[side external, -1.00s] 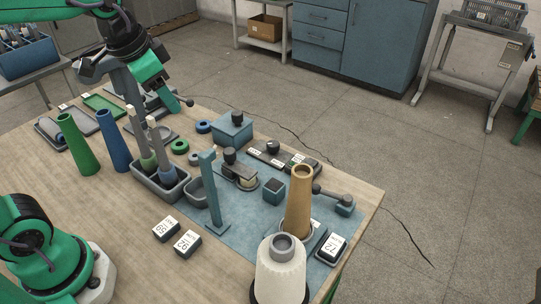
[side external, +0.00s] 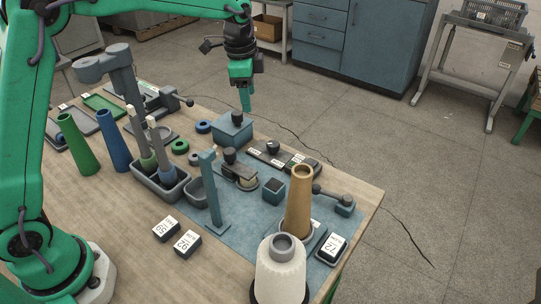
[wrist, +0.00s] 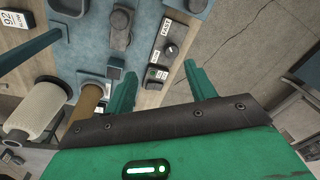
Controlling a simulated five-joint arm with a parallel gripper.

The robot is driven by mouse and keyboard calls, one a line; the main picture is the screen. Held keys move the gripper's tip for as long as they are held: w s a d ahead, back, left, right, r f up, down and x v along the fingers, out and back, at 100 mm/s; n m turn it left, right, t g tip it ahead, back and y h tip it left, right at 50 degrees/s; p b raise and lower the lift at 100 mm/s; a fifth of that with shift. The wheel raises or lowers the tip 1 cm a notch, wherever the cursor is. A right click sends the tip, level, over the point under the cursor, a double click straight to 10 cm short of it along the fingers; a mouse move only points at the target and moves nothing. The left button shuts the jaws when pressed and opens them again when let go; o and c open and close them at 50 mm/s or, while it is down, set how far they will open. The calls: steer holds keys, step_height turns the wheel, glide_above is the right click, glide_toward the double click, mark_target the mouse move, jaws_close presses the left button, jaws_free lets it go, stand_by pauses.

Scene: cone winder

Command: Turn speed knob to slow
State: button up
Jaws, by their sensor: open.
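The speed knob (side external: 273,146) is a small black round knob on a dark flat panel (side external: 262,157) at the back right of the blue mat. In the wrist view the knob (wrist: 170,51) lies between a label reading FAST (wrist: 166,27) and a lower label with green on it (wrist: 156,73); the lower wording is too small to read surely. My gripper (side external: 246,106) hangs in the air, pointing down, above and behind the blue lidded box, left of the knob. In the wrist view my gripper (wrist: 158,68) has its fingers spread and empty, apart from the knob.
The blue box (side external: 231,130) stands left of the panel. A tan cone (side external: 299,205), a white yarn cone (side external: 281,271) and an upright blue-grey post (side external: 211,190) stand nearer.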

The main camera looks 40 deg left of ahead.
mark_target(272, 143)
steer(key=w+d+f+m, duration=0.1)
steer(key=w+f, duration=0.1)
steer(key=f, duration=0.1)
steer(key=w+d+f+m+g, duration=0.1)
steer(key=w+f, duration=0.1)
steer(key=f, duration=0.1)
steer(key=w+f+m, duration=0.1)
steer(key=w+f, duration=0.1)
steer(key=f, duration=0.1)
steer(key=shift+w+d+f+m, duration=0.25)
steer(key=shift+d+f+m, duration=0.05)
steer(key=shift+d+f, duration=0.1)
steer(key=shift+f, duration=0.1)
steer(key=shift+f, duration=3.8)
steer(key=shift+c, duration=0.2)
steer(key=c, duration=0.9)
